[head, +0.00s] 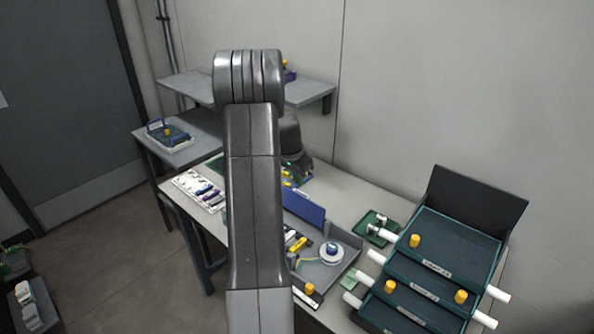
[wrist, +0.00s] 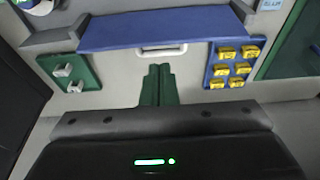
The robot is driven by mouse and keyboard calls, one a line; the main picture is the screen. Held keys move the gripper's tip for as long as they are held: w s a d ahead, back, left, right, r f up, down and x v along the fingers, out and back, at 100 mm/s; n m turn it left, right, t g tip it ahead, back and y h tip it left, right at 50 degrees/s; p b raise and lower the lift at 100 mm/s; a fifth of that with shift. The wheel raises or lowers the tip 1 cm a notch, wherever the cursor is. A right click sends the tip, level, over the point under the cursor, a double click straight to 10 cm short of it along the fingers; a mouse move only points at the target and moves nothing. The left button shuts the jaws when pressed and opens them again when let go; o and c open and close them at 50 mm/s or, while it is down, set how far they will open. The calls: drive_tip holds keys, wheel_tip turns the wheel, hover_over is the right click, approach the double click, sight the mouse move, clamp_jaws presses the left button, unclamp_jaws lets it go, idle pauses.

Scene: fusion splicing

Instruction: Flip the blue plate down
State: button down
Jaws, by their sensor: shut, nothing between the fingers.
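The blue plate (head: 304,208) stands raised at the back edge of a grey tray (head: 312,276) on the table, partly hidden by my arm. In the wrist view the blue plate (wrist: 165,30) spans the upper middle, and a white handle (wrist: 162,51) shows just below its near edge. My gripper (wrist: 158,72) is shut and empty, its two green fingers together and pointing toward the handle, just short of it in the picture. Whether they touch anything cannot be told. In the head view my arm covers most of the gripper.
A blue block with yellow pieces (wrist: 227,65) lies right of the fingers, and a green board with white pieces (wrist: 70,70) lies left. A white reel (head: 331,252) sits in the grey tray. Stacked green trays (head: 455,245) stand at the right. A shelf (head: 310,92) is on the wall.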

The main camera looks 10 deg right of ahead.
sight(302, 194)
drive_tip(key=shift+p+x, duration=0.45)
drive_tip(key=shift+x, duration=1.95)
drive_tip(key=shift+f+b, duration=0.1)
drive_tip(key=shift+b, duration=0.4)
drive_tip(key=shift+b, duration=0.35)
drive_tip(key=shift+s+a+b, duration=0.15)
drive_tip(key=shift+a+b, duration=0.05)
drive_tip(key=shift+b, duration=0.15)
drive_tip(key=shift+h+b, duration=0.3)
